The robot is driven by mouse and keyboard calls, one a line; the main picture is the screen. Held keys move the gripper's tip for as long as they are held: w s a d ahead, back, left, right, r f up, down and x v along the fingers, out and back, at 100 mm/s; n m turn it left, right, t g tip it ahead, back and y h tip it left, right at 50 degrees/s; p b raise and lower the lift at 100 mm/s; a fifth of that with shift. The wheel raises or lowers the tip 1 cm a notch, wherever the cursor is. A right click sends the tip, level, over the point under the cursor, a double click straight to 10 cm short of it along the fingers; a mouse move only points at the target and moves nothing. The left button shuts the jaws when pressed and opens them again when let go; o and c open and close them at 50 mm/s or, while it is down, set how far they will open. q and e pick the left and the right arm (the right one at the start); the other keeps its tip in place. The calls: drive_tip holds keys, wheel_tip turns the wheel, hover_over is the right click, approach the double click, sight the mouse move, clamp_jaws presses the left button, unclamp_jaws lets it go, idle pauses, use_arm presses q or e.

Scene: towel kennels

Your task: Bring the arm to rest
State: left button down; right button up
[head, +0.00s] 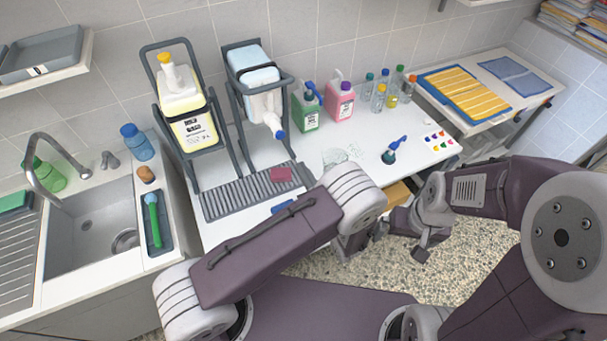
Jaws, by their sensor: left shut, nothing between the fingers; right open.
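My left arm comes in from the lower left and folds back at its grey elbow. Its gripper (350,246) is below that elbow, largely hidden by the arm; it is shut and empty. My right arm comes in from the right, bent, with its gripper (404,242) hanging over the speckled floor in front of the counter. It is open, with nothing held. Both grippers are close together and clear of the bottles and tools on the counter.
The white counter (365,177) holds a grey ribbed tray (245,196), two jug stands, a green jug (306,112), a pink jug (339,105), several small bottles and a blue brush (393,151). A sink (90,230) is at left. A cart with a yellow striped towel (465,92) stands at right.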

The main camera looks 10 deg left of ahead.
use_arm(q)
drive_tip(key=shift+s, duration=0.3)
use_arm(e)
drive_tip(key=shift+s, duration=0.25)
